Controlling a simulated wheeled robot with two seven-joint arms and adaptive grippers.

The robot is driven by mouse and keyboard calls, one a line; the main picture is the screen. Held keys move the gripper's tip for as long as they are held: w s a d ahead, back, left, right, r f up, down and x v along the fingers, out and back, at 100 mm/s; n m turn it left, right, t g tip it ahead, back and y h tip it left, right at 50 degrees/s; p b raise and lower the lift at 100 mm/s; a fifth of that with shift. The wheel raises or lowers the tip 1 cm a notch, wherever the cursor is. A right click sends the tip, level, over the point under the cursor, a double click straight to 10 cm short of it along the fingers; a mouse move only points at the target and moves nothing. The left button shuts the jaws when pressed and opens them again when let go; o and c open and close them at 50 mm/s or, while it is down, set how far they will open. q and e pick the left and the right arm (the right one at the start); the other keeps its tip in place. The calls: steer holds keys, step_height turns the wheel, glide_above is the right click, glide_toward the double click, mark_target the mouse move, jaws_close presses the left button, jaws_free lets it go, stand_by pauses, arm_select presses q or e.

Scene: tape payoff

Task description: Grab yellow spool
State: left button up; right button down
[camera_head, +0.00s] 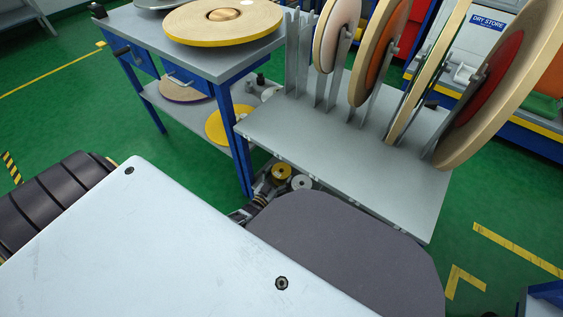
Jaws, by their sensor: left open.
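A small yellow spool (281,172) shows low down in the gap between the blue-legged table and the grey rack. A small white spool (301,183) is beside it to the right. My left gripper (250,207) shows only in part, just beyond the edge of my white body panel. It is open, close to the small yellow spool and to its lower left in the picture. I cannot tell whether they touch. A large tan roll with a yellow rim (190,38) lies flat on the table top. A yellow disc (222,131) lies on the lower shelf. My right gripper is out of view.
A grey rack (300,135) holds several large tan tape rolls (381,50) upright. The table (150,38) stands left of it. A blue and white "DRY STORE" unit (488,22) is behind at right. Open green floor (60,115) shows at left.

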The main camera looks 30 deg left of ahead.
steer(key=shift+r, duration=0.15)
arm_select(q)
steer(key=shift+c, duration=1)
steer(key=shift+r, duration=0.1)
steer(key=c, duration=0.7)
steer(key=shift+w, duration=0.1)
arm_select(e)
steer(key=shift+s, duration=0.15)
